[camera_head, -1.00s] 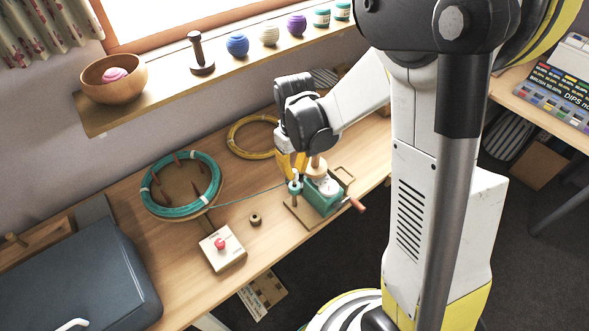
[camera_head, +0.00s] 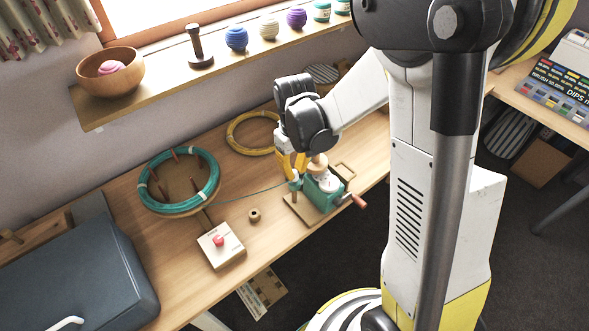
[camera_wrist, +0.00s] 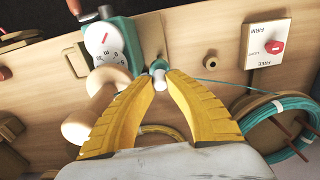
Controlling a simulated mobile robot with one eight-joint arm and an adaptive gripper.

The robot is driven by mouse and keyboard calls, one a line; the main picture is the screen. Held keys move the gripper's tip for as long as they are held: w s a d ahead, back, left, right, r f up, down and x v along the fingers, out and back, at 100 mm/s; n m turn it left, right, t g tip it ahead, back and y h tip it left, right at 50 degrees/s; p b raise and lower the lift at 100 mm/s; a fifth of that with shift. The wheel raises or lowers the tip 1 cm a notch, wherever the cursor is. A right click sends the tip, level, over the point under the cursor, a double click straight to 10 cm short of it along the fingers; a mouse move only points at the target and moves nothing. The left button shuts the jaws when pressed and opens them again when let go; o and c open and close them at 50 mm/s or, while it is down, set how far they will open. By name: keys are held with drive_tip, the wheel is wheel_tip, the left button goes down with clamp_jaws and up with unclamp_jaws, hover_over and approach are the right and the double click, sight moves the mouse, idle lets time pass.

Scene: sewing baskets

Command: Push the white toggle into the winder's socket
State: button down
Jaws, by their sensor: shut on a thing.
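The green winder (camera_head: 322,196) stands on a wooden base near the table's front edge, with a red-handled crank on its right. In the wrist view it shows at upper left (camera_wrist: 126,36), with a white dial. My gripper (camera_wrist: 159,79) is shut on the small white toggle (camera_wrist: 159,66), with yellow fingertips on either side of it. A teal cord runs off to the right from there. I cannot tell whether the toggle touches the socket.
A teal cord coil (camera_head: 214,187) lies on a pegged holder to the left, and a yellow coil (camera_head: 233,146) lies behind. Pale wooden knobs (camera_wrist: 108,80) stand close beside my left finger.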

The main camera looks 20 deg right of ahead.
drive_tip(key=shift+f, duration=0.25)
drive_tip(key=c, duration=1.4)
unclamp_jaws()
drive_tip(key=shift+r, duration=0.1)
wheel_tip(320, 180, up, 12)
drive_tip(key=shift+f, duration=0.1)
drive_tip(key=s+r+m+t, duration=0.1)
drive_tip(key=s+t, duration=0.1)
drive_tip(key=s, duration=0.2)
drive_tip(key=s+r+m+t, duration=0.1)
drive_tip(key=s+r+t, duration=0.1)
drive_tip(key=s, duration=0.2)
drive_tip(key=s+r+m+t+b, duration=0.1)
drive_tip(key=s+r+t, duration=0.1)
drive_tip(key=s+t, duration=0.1)
drive_tip(key=shift+s+r+m, duration=0.1)
drive_tip(key=shift+s+m, duration=0.2)
drive_tip(key=shift+s, duration=0.55)
